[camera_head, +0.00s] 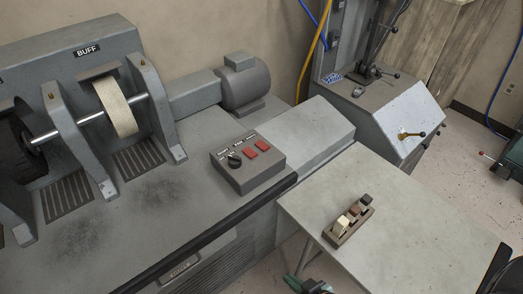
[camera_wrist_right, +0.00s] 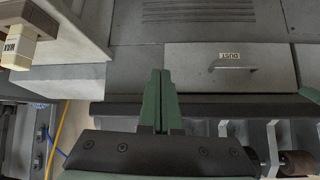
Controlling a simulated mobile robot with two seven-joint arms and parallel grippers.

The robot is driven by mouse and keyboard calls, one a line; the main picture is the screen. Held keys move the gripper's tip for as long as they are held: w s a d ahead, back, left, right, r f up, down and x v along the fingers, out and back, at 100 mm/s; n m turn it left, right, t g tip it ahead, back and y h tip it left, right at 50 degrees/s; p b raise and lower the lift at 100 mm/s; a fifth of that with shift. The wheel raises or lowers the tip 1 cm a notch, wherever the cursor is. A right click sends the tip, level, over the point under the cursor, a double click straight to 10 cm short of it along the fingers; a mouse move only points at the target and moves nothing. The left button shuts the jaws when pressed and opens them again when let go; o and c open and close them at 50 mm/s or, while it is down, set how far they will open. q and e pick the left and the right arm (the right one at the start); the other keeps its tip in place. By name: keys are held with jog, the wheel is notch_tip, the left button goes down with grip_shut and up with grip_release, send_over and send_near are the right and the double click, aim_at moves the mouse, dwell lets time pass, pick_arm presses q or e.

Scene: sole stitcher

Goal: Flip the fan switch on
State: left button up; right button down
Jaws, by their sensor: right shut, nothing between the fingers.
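A grey control box (camera_head: 248,163) sits on the machine's top near its right front corner. It has a black rotary knob (camera_head: 234,159) and two red rocker switches, a left one (camera_head: 250,153) and a right one (camera_head: 262,146). Small labels stand above them, but I cannot read which is the fan, nor tell the switches' positions. My right gripper (camera_head: 308,285) shows at the bottom edge of the head view, in front of and below the box. In the right wrist view its green fingers (camera_wrist_right: 158,100) are shut with nothing between them, in front of the machine's front. My left gripper is not in view.
The side table (camera_head: 420,215) holds a wooden holder (camera_head: 344,232) with several blocks. A wax block (camera_wrist_right: 19,40) shows in the wrist view. The dust drawer (camera_wrist_right: 235,75) is on the machine's front. The buff wheel (camera_head: 116,107) is at left, the motor (camera_head: 245,84) behind.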

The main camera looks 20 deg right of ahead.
jog(key=shift+a, duration=0.1)
jog(key=w+d+r+n+t+y, duration=0.1)
jog(key=w+d+r, duration=0.1)
jog(key=w+r, duration=0.9)
jog(key=w+d+r+n+t+y+b, duration=0.1)
jog(key=w+d+r+t, duration=0.1)
jog(key=w+r, duration=0.9)
jog(key=shift+w+d+t, duration=0.3)
jog(key=shift+w+d, duration=0.3)
jog(key=shift+w, duration=0.55)
send_over(258, 162)
jog(key=f, duration=0.3)
jog(key=shift+w+a+f, duration=0.1)
jog(key=shift+w+f, duration=0.2)
notch_tip(258, 162, down, 3)
jog(key=shift+s+r, duration=0.15)
jog(key=shift+s+f, duration=0.1)
jog(key=shift+f, duration=0.6)
